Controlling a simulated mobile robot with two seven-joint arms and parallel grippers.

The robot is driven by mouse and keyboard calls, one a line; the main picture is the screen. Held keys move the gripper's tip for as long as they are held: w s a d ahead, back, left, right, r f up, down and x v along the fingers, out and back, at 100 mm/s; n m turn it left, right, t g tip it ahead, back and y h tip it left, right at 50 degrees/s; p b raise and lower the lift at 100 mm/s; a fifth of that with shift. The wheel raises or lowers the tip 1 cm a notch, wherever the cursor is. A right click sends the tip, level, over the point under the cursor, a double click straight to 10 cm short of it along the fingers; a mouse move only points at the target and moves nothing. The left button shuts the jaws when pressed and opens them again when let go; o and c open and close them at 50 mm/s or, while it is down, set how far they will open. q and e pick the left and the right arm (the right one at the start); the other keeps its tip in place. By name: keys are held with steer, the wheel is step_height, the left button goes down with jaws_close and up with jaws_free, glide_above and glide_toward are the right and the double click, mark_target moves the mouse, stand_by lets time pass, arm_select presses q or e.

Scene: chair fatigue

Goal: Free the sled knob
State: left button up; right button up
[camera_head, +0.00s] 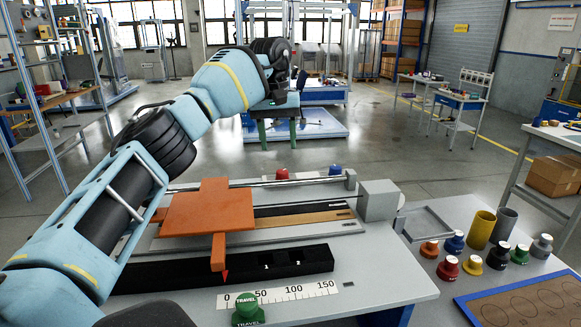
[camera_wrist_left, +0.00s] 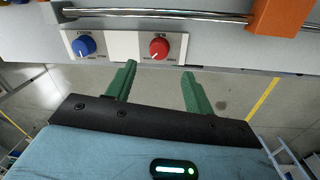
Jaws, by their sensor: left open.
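The orange sled (camera_head: 207,213) sits on the bench rig, its pointer by the low end of a 0–150 scale (camera_head: 277,295). A red knob (camera_head: 282,173) and a blue knob (camera_head: 335,170) stand at the rig's far edge. The wrist view shows the red knob (camera_wrist_left: 159,48) and blue knob (camera_wrist_left: 84,46) on a pale panel; their labels are too small to read. A green knob marked TRAVEL (camera_head: 247,308) is at the near edge. My left gripper (camera_head: 277,135) is open and empty beyond the far edge; its green fingertips (camera_wrist_left: 158,70) point toward the red knob, apart from it.
A metal rail (camera_wrist_left: 160,12) runs behind the knobs in the wrist view. A grey block (camera_head: 378,200) stands at the rig's right end. Farther right are several loose knobs, a yellow cylinder (camera_head: 479,230) and a blue-edged board (camera_head: 530,303). Open floor lies beyond the bench.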

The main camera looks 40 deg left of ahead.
mark_target(281, 171)
arm_select(q)
steer(key=shift+w+d+f+p, duration=0.1)
steer(key=shift+f+p, duration=0.1)
steer(key=shift+f, duration=1.75)
steer(key=shift+w+d+f+p, duration=0.1)
steer(key=shift+f+p, duration=0.05)
steer(key=shift+f, duration=1.8)
steer(key=shift+c, duration=0.3)
steer(key=c, duration=0.9)
